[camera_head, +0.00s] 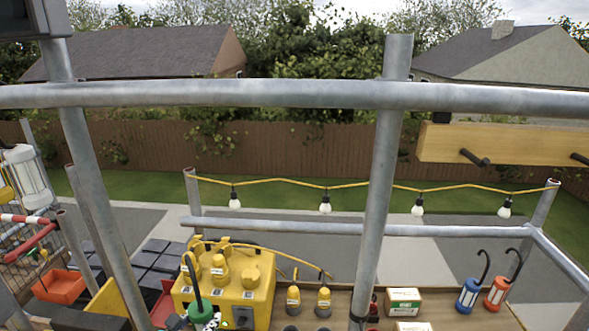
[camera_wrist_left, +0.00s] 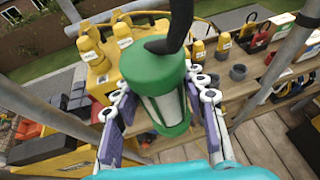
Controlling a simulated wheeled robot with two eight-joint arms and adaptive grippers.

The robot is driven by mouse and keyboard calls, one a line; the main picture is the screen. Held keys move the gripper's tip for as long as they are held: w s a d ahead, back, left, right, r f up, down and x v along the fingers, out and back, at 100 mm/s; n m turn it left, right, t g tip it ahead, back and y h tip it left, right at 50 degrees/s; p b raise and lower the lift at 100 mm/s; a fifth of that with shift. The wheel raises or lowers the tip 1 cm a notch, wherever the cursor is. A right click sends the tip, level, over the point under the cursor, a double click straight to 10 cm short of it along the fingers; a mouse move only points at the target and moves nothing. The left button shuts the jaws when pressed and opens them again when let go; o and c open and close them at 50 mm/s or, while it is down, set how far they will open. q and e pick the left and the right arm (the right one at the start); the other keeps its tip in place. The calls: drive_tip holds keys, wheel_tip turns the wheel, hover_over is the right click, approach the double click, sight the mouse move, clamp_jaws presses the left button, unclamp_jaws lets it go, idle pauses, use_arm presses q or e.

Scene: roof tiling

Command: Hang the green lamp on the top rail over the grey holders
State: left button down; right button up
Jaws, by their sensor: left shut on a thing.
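The green lamp (camera_wrist_left: 158,75) is between the fingers of my left gripper (camera_wrist_left: 160,110) in the left wrist view. It has a green cap, pale side panels and a black hook. In the head view, the lamp's green top (camera_head: 200,308) and upright hook (camera_head: 187,262) show at the bottom left, below the rail. My left gripper (camera_head: 205,322) is shut on the lamp and mostly cut off by the frame edge. The top rail (camera_head: 260,94) is a grey pipe running across the head view. Grey round holders (camera_head: 292,307) sit on the shelf, some with yellow plugs in them. My right gripper is out of view.
A yellow box (camera_head: 250,290) with yellow plugs stands right of the lamp. Upright scaffold poles (camera_head: 380,180) cross the space. A blue lamp (camera_head: 467,295) and an orange lamp (camera_head: 498,290) stand on the shelf at right. A bulb string (camera_head: 325,186) hangs behind.

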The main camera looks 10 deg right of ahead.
use_arm(q)
drive_tip(key=s+d+r+m+g+h+p, duration=0.2)
drive_tip(key=s+d+r+p, duration=0.4)
drive_tip(key=r+p, duration=0.6)
drive_tip(key=s+d+r+m+g+h+p, duration=0.25)
drive_tip(key=d+r+p, duration=0.65)
drive_tip(key=r, duration=0.6)
drive_tip(key=s+d+r+m+g+h+p, duration=0.1)
drive_tip(key=s+d+r+m+p, duration=0.35)
drive_tip(key=r+p, duration=0.75)
drive_tip(key=w+d+f+n+b, duration=0.1)
drive_tip(key=w+d+b, duration=0.2)
drive_tip(key=w+b, duration=0.2)
drive_tip(key=w+d+f+n+b, duration=0.1)
drive_tip(key=w+d+b, duration=0.2)
drive_tip(key=w+b, duration=0.2)
drive_tip(key=shift+w+d+f, duration=0.3)
drive_tip(key=shift+w+d, duration=0.05)
drive_tip(key=shift+w, duration=1)
drive_tip(key=c, duration=0.8)
unclamp_jaws()
drive_tip(key=shift+s, duration=0.1)
